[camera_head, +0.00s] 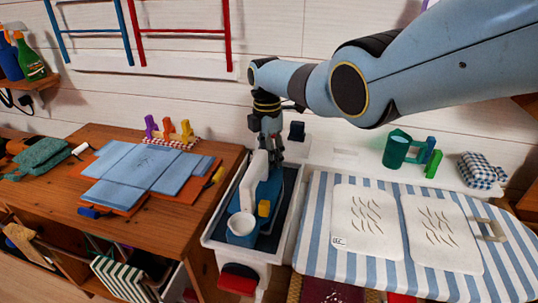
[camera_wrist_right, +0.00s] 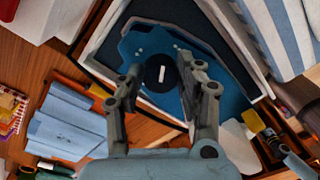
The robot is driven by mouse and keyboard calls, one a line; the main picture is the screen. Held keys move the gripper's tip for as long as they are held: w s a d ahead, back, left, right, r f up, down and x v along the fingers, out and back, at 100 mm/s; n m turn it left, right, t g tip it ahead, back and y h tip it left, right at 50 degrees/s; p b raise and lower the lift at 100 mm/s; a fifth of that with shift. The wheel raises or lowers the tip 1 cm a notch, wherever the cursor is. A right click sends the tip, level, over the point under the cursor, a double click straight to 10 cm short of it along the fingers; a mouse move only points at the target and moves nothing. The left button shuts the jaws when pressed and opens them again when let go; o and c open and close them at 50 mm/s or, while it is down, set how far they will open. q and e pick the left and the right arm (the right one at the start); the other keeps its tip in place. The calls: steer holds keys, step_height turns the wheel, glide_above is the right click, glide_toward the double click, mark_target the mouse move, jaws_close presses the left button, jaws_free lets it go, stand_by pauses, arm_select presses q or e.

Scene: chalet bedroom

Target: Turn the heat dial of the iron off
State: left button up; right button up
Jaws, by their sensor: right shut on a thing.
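The iron (camera_head: 270,195) is blue with a pale handle, and it sits in a white-rimmed, dark-lined tray (camera_head: 214,226). My right gripper (camera_head: 271,152) reaches down from above to the far end of the iron. The right wrist view shows the iron's blue body (camera_wrist_right: 205,103) and its round black heat dial (camera_wrist_right: 153,74) with a white mark. In that view my right gripper (camera_wrist_right: 161,68) has one finger on each side of the dial and is shut on it. The exact contact is hard to see. My left gripper is not in view.
A striped ironing board (camera_head: 314,232) with two pale cloths stands at the right. A wooden table (camera_head: 190,202) with folded blue cloths (camera_head: 138,172) is at the left. Green bottle-like items (camera_head: 396,150) stand behind the board. A white wall closes the back.

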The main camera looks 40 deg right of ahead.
steer(key=n, duration=0.5)
steer(key=shift+w+n, duration=0.1)
steer(key=shift+n, duration=0.2)
steer(key=n+p, duration=0.1)
steer(key=n, duration=0.3)
steer(key=shift+a+n, duration=0.1)
steer(key=shift+n, duration=0.3)
steer(key=o, duration=1.2)
steer(key=shift+c, duration=0.2)
step_height(320, 180, up, 12)
steer(key=shift+w+a, duration=0.15)
steer(key=shift+a, duration=0.05)
